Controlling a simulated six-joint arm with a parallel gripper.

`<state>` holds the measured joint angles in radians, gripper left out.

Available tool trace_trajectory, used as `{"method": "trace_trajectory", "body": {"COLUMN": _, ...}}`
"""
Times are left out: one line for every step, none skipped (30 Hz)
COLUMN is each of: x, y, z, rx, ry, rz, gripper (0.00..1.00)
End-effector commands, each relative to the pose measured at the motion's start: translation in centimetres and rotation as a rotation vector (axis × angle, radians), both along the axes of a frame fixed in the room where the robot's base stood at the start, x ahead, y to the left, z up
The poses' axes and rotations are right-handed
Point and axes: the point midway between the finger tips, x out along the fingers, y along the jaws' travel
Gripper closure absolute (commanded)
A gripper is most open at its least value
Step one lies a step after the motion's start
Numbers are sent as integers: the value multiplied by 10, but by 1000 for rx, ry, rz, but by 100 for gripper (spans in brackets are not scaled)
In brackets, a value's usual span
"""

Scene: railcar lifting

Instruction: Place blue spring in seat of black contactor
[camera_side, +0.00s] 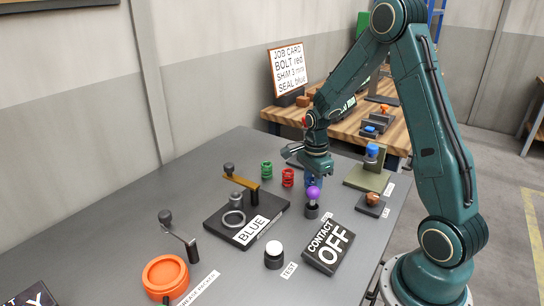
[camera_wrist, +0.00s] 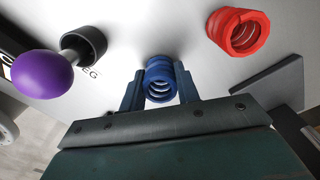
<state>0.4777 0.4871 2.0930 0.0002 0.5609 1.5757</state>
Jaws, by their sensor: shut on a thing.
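My gripper (camera_side: 312,176) is shut on the blue spring (camera_wrist: 160,78), which sits upright between the two fingers in the wrist view. In the side view the spring is mostly hidden by the gripper, low over the grey table, and I cannot tell whether it touches the table. A black base (camera_side: 214,222) with a brass-coloured arm, a metal ring and a BLUE label stands to the left of my gripper; it looks like the black contactor. Its seat is hard to make out.
A red spring (camera_side: 288,177) and a green spring (camera_side: 266,170) stand left of my gripper. A purple ball-topped peg (camera_side: 313,194) stands close in front. A CONTACT OFF sign (camera_side: 328,247) and a white-topped button (camera_side: 274,250) lie nearer.

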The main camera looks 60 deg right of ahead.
Motion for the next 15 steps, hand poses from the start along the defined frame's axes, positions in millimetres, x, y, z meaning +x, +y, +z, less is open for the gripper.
{"method": "trace_trajectory", "body": {"x": 0, "y": 0, "z": -1, "rx": 0, "ry": 1, "rz": 0, "gripper": 94}}
{"method": "trace_trajectory", "body": {"x": 0, "y": 0, "z": -2, "rx": 0, "ry": 1, "rz": 0, "gripper": 94}}
{"method": "trace_trajectory", "body": {"x": 0, "y": 0, "z": -3, "rx": 0, "ry": 1, "rz": 0, "gripper": 94}}
{"method": "trace_trajectory", "body": {"x": 0, "y": 0, "z": -4, "rx": 0, "ry": 1, "rz": 0, "gripper": 94}}
{"method": "trace_trajectory", "body": {"x": 0, "y": 0, "z": -3, "rx": 0, "ry": 1, "rz": 0, "gripper": 62}}
{"method": "trace_trajectory", "body": {"x": 0, "y": 0, "z": -3, "rx": 0, "ry": 1, "rz": 0, "gripper": 55}}
{"method": "trace_trajectory", "body": {"x": 0, "y": 0, "z": -3, "rx": 0, "ry": 1, "rz": 0, "gripper": 49}}
{"method": "trace_trajectory", "body": {"x": 0, "y": 0, "z": -3, "rx": 0, "ry": 1, "rz": 0, "gripper": 47}}
{"method": "trace_trajectory", "body": {"x": 0, "y": 0, "z": -3, "rx": 0, "ry": 1, "rz": 0, "gripper": 47}}
{"method": "trace_trajectory", "body": {"x": 0, "y": 0, "z": -3, "rx": 0, "ry": 1, "rz": 0, "gripper": 47}}
{"method": "trace_trajectory", "body": {"x": 0, "y": 0, "z": -3, "rx": 0, "ry": 1, "rz": 0, "gripper": 47}}
{"method": "trace_trajectory", "body": {"x": 0, "y": 0, "z": -3, "rx": 0, "ry": 1, "rz": 0, "gripper": 47}}
{"method": "trace_trajectory", "body": {"x": 0, "y": 0, "z": -3, "rx": 0, "ry": 1, "rz": 0, "gripper": 47}}
{"method": "trace_trajectory", "body": {"x": 0, "y": 0, "z": -3, "rx": 0, "ry": 1, "rz": 0, "gripper": 47}}
{"method": "trace_trajectory", "body": {"x": 0, "y": 0, "z": -3, "rx": 0, "ry": 1, "rz": 0, "gripper": 47}}
